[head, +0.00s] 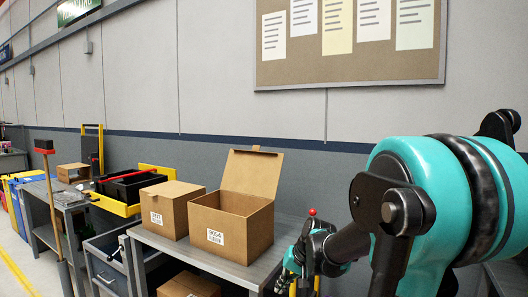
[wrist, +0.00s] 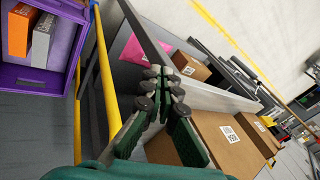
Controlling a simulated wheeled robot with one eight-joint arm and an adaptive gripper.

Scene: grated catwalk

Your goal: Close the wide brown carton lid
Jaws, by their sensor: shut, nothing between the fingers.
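The wide brown carton (head: 232,228) stands on a grey table in the head view, with a white label on its front. Its lid (head: 250,172) is raised, standing nearly upright at the back, and the top is open. In the wrist view a labelled brown carton (wrist: 205,128), apparently the same one, lies partly behind my fingers; its lid cannot be made out there. My gripper (head: 298,252) is to the right of the carton in the head view, apart from the lid. In the wrist view the fingertips of my gripper (wrist: 162,88) are together and empty.
A smaller closed carton (head: 170,209) stands just left of the wide one. Another carton (head: 188,287) sits below the grey tabletop (head: 160,242). A yellow rail (wrist: 106,85) runs close to my gripper, and a purple bin (wrist: 38,78) is beyond it.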

